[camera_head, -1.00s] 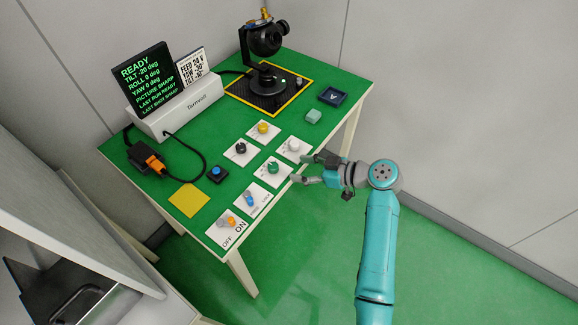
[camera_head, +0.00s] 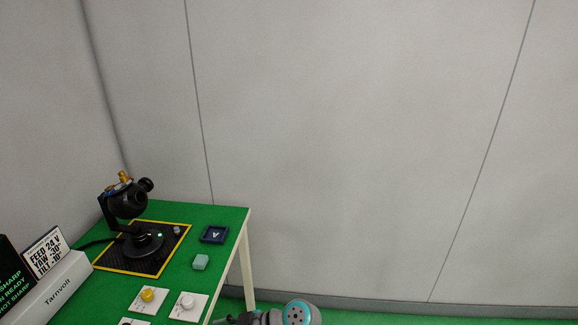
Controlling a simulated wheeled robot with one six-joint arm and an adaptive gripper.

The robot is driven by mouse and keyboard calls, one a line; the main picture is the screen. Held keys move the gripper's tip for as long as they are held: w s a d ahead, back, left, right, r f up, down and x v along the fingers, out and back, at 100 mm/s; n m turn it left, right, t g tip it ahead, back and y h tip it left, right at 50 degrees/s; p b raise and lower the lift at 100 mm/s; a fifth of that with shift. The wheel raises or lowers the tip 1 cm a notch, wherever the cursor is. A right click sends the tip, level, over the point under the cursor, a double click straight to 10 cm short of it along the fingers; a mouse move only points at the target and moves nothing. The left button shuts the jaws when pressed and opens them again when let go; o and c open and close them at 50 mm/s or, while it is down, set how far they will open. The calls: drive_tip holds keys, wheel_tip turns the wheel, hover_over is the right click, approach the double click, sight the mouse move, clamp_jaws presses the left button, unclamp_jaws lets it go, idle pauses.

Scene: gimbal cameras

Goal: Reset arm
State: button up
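My arm (camera_head: 297,313) shows only as its grey and teal wrist at the bottom edge of the head view. A dark part of my gripper (camera_head: 232,319) shows to its left, just right of the table's knobs. The fingertips are cut off or too small to read, so I cannot tell whether the gripper is open or shut. I see nothing held in it.
The green table (camera_head: 185,282) stands at lower left. Bare wall fills the right.

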drive_tip(key=s+d+f+m+t+h, duration=0.3)
drive_tip(key=s+d+f+m+t, duration=0.3)
drive_tip(key=d+f, duration=0.55)
drive_tip(key=s+d+f+m+t+h, duration=0.2)
drive_tip(key=s+d+m, duration=0.1)
drive_tip(key=s+d, duration=0.3)
drive_tip(key=s+d+f+m+t+h, duration=0.1)
drive_tip(key=s+d+f+m+h, duration=0.15)
drive_tip(key=s+d, duration=0.4)
drive_tip(key=s+d+r+m+t+h, duration=0.2)
drive_tip(key=s+d+m, duration=0.1)
drive_tip(key=s+d, duration=0.3)
drive_tip(key=s+d+r+m+t+h, duration=0.1)
drive_tip(key=s+d+r+t+h, duration=0.1)
drive_tip(key=s+r, duration=0.6)
drive_tip(key=s+d+r+m+t+h, duration=0.1)
drive_tip(key=s+d+r, duration=0.4)
drive_tip(key=r, duration=0.7)
drive_tip(key=s+m+t, duration=0.1)
drive_tip(key=s, duration=0.1)
drive_tip(key=shift+s+d+h, duration=0.3)
drive_tip(key=shift+s+h, duration=0.05)
drive_tip(key=shift+s, duration=0.05)
idle(1.5)
